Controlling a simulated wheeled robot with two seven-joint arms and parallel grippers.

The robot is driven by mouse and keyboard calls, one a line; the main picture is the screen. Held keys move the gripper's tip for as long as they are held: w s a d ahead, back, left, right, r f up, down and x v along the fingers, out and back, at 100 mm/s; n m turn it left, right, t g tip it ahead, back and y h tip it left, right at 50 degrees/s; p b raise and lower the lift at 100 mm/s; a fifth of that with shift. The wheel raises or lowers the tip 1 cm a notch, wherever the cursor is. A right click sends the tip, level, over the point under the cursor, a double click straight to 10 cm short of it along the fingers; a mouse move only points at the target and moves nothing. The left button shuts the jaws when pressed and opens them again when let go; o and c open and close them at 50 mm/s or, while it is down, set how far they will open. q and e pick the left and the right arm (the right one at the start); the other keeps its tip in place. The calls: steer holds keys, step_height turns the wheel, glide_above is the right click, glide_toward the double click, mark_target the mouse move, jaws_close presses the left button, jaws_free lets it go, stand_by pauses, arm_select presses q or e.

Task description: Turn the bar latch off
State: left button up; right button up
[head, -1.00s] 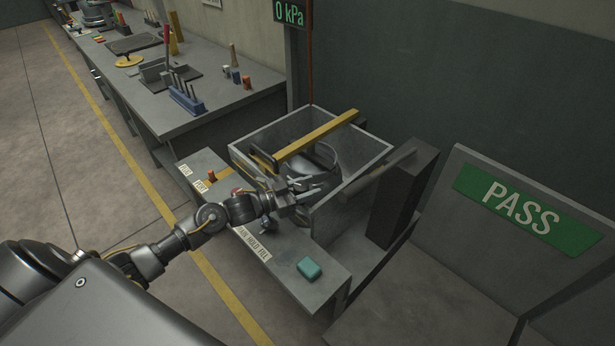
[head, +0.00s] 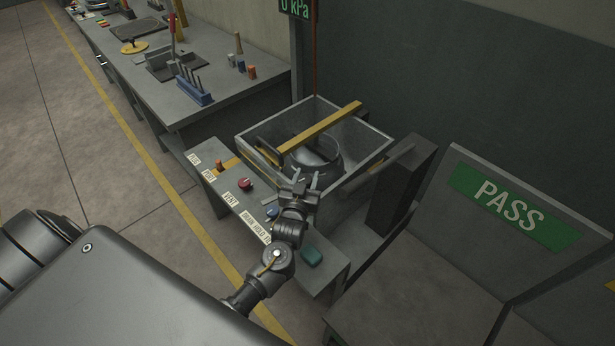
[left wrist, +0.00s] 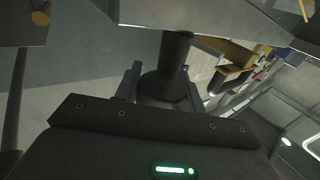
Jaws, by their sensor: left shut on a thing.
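I cannot tell whether this post belongs to the bar latch. A yellow part also shows at the right there (left wrist: 235,58). My right gripper is out of view.
A dark block (head: 397,185) and a PASS panel (head: 512,207) stand to the right. A workbench (head: 185,112) is behind left.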

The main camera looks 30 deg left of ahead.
arm_select(q)
steer(key=shift+a+n+g+y, duration=0.1)
steer(key=shift+n+g+y, duration=0.3)
steer(key=shift+n+y, duration=0.6)
steer(key=shift+y, duration=0.6)
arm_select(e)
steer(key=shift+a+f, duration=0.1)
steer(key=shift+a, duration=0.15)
arm_select(q)
steer(key=shift+a+r+n+g+y, duration=0.1)
steer(key=shift+a+n+g+y, duration=0.05)
steer(key=shift+n+g+y, duration=0.15)
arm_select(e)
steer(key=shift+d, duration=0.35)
arm_select(q)
steer(key=o, duration=1)
steer(key=shift+c, duration=0.2)
